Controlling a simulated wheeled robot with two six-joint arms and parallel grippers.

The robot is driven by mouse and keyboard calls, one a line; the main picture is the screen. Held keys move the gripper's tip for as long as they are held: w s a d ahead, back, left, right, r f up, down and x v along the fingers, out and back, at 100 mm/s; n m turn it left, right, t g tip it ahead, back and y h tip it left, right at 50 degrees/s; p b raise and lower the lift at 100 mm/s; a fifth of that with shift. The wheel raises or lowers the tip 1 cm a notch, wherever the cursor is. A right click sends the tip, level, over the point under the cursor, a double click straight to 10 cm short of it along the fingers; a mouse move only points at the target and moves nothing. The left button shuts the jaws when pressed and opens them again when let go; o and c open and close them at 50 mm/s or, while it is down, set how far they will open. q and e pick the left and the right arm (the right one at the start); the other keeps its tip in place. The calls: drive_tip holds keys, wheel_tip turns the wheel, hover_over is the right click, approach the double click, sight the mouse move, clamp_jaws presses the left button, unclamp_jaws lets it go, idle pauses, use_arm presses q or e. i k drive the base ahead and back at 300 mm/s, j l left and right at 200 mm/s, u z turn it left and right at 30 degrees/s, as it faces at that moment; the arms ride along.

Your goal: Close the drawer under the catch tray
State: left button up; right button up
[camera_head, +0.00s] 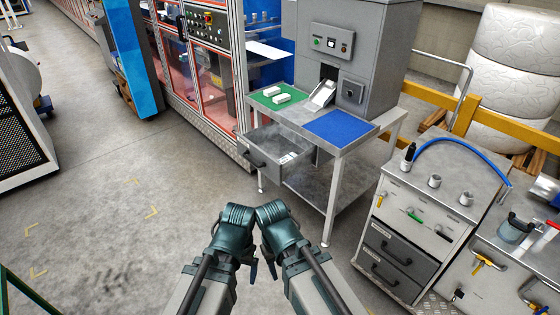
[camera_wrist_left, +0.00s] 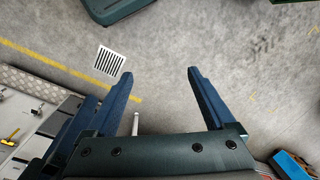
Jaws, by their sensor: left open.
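The drawer (camera_head: 283,150) under the table top is pulled well out toward the left, with its dark handle (camera_head: 254,158) on the front panel. Some small pale items lie inside it. A small tilted metal tray (camera_head: 322,95) sits above, at the opening of the grey machine; I take it for the catch tray. My left gripper (camera_head: 254,271) hangs low in front of the table, apart from the drawer. In the left wrist view its fingers (camera_wrist_left: 159,75) are spread with nothing between them. My right gripper (camera_head: 271,268) is close beside it, mostly hidden behind its wrist.
The table (camera_head: 336,147) carries a green mat (camera_head: 276,97) with white blocks and a blue mat (camera_head: 340,126). A cabinet with grey drawers (camera_head: 400,250) stands at the right. A red-framed machine (camera_head: 205,90) stands behind the drawer. The floor at the left (camera_head: 110,220) is clear.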

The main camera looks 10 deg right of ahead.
sight(262, 146)
drive_tip(key=i+j, duration=0.1)
drive_tip(key=i, duration=0.45)
drive_tip(key=i+j, duration=0.1)
drive_tip(key=i, duration=0.4)
